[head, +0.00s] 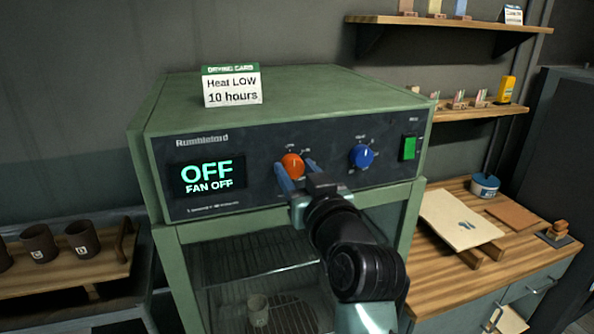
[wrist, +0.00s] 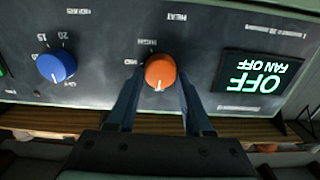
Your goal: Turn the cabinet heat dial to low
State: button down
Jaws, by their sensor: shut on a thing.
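The green drying cabinet (head: 161,232) has a dark front panel with an orange heat dial (head: 293,164). The dial also shows in the wrist view (wrist: 160,68), upside down, where its pale pointer mark faces the bottom of the picture. My gripper (head: 294,173) has one finger on each side of the orange dial and is shut on it. The display (head: 207,176) reads OFF and FAN OFF. A card (head: 232,87) on the cabinet top reads Heat LOW, 10 hours. Part of the dial's lower scale is hidden by my gripper in the head view.
A blue timer dial (head: 361,156) is right of the orange one, with a green switch (head: 408,148) beyond it. A cup (head: 258,309) stands inside behind the glass. Dark mugs (head: 82,238) stand on the left bench. A wooden worktop (head: 432,262) is at the right.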

jog(key=m+p, duration=0.1)
jog(key=m, duration=0.3)
jog(key=shift+m, duration=0.4)
jog(key=shift+d+f+m+p, duration=0.1)
jog(key=shift+m+p, duration=0.7)
jog(key=shift+m, duration=1.5)
jog(key=shift+c, duration=1.6)
grip_release()
jog(key=shift+d, duration=0.1)
jog(key=b+v, duration=0.4)
jog(key=v, duration=0.8)
jog(key=shift+s, duration=0.4)
